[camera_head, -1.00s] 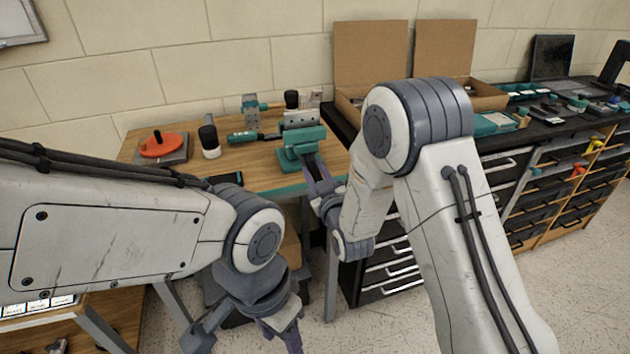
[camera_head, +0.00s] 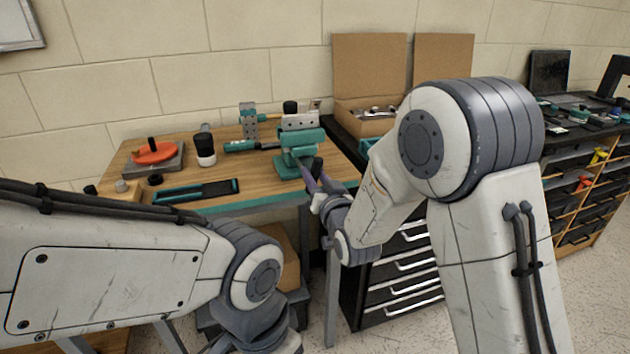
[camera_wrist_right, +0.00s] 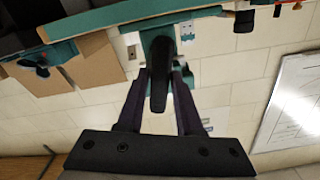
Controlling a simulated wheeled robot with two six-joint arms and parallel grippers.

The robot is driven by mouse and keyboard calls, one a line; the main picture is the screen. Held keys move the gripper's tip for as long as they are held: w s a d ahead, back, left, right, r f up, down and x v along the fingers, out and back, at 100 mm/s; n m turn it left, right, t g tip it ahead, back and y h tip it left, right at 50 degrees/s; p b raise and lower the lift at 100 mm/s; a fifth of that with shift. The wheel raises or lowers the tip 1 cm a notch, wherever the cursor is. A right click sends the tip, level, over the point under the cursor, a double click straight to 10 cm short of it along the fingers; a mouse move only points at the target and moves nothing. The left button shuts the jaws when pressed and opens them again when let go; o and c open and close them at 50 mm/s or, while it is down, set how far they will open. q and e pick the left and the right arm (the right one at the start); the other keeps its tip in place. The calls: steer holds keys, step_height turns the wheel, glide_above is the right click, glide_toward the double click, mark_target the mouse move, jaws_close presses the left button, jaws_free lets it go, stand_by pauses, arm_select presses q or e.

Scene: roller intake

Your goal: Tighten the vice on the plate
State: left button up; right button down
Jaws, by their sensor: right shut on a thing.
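The green vice (camera_head: 296,160) stands near the right front edge of the wooden workbench. A light grey plate with holes (camera_head: 299,122) sits upright at the top of its jaws; I cannot tell how tightly it is held. The vice's black handle (camera_head: 317,164) points forward. My right gripper (camera_head: 314,181) is at the handle in front of the vice. In the right wrist view, the handle (camera_wrist_right: 159,85) lies between the two fingers of my gripper (camera_wrist_right: 160,78), which is shut on it. My left gripper is below the picture; only its wrist shows.
A black drawer cabinet (camera_head: 398,285) stands right of the bench. An open cardboard box (camera_head: 366,120) is behind.

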stand_by(0.4)
steer(key=c, duration=0.7)
jaws_free()
steer(key=shift+b+v, duration=5.2)
steer(key=shift+b, duration=0.6)
